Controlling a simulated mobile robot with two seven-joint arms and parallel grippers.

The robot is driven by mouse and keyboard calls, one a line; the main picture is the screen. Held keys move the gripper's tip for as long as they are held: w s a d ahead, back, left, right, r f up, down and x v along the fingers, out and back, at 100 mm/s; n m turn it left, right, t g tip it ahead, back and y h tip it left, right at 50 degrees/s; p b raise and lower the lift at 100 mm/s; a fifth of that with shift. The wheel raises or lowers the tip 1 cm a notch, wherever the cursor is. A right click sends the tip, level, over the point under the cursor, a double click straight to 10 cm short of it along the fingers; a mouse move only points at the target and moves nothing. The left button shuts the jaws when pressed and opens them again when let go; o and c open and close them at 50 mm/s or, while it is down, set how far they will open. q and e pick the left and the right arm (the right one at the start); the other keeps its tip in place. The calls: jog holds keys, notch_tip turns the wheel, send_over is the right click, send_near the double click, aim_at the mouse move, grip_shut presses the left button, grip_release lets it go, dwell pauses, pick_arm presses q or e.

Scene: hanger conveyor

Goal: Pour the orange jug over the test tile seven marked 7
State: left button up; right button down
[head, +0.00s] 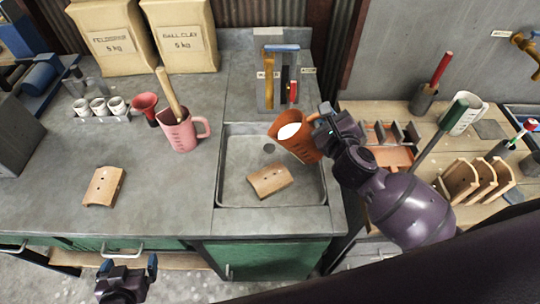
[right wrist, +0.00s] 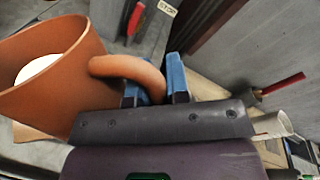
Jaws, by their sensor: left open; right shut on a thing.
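The orange jug (head: 283,142) is held above the sink, leaning to the left, with white liquid visible inside. My right gripper (head: 322,122) is shut on the jug's handle; in the right wrist view its blue fingers (right wrist: 156,88) sit around the handle of the jug (right wrist: 70,85). A tan curved tile (head: 270,180) lies in the sink below the jug. Another curved tile (head: 103,187) lies on the counter at left. I cannot read a number on either tile. No stream of liquid shows. My left gripper (head: 129,266) is open and empty at the bottom left, in front of the counter.
The sink (head: 232,185) is set into the grey counter. A pink jug (head: 180,137) with a wooden stick, a red funnel (head: 146,105) and several white cups stand behind. A rack (head: 470,182) of tiles stands on the right bench.

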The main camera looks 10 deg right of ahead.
jog(key=shift+a+r+n, duration=0.1)
jog(key=shift+r+n, duration=0.2)
dwell(0.4)
jog(key=shift+a+r+n, duration=0.1)
jog(key=shift+a+n, duration=0.05)
jog(key=shift+n, duration=0.15)
jog(key=shift+w+a+r, duration=0.1)
dwell(0.3)
jog(key=shift+a+n, duration=0.15)
jog(key=shift+n, duration=0.35)
jog(key=shift+a+r+h, duration=0.1)
jog(key=shift+a+h, duration=0.05)
jog(key=shift+h, duration=0.15)
jog(key=shift+w+a+n, duration=0.1)
jog(key=shift+a+n, duration=0.1)
jog(key=shift+n, duration=0.3)
jog(key=shift+a, duration=0.1)
jog(key=shift+w+a+n+g, duration=0.1)
jog(key=shift+a+n+g, duration=0.2)
jog(key=shift+n, duration=0.1)
